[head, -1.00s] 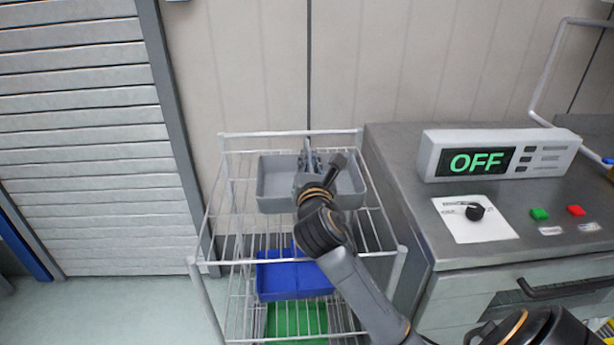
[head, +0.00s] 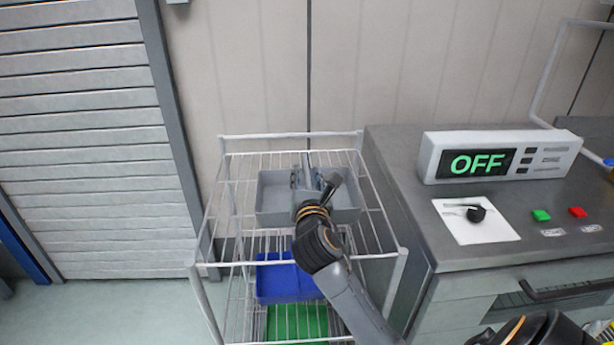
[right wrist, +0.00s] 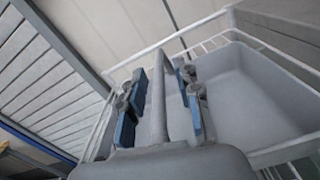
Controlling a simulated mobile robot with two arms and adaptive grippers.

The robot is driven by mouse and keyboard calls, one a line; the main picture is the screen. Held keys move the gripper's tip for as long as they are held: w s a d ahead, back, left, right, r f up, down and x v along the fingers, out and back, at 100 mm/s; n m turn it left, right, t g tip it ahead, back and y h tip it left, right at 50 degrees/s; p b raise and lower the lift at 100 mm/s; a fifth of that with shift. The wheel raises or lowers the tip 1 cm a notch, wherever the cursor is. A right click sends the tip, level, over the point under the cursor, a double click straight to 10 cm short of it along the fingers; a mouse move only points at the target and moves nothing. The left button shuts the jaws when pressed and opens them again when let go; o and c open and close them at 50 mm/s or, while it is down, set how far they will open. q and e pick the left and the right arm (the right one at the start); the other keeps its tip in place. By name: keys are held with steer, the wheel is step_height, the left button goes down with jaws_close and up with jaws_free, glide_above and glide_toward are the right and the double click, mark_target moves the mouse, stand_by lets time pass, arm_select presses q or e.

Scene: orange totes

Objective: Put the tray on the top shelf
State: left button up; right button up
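The grey two-compartment tray (head: 274,205) is at the top wire shelf (head: 236,165) of the rack and looks level, seeming to rest on the wires. It also shows in the right wrist view (right wrist: 245,100). My right gripper (head: 307,180) is over the tray's middle. In the right wrist view, its blue-padded fingers (right wrist: 160,106) stand on either side of the tray's central divider, with a gap on each side, so it is open. My right arm hides part of the tray's front. My left gripper is not in view.
A blue tray (head: 275,284) is on the shelf below, and a green tray (head: 297,322) is lower still. A grey machine (head: 400,170) with an OFF display (head: 478,163) stands close on the right. A shutter (head: 85,150) is at left. Bare floor (head: 110,310) lies left of the rack.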

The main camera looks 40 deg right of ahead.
steer(key=v, duration=1.2)
steer(key=shift+s+r, duration=0.1)
steer(key=shift+d, duration=0.1)
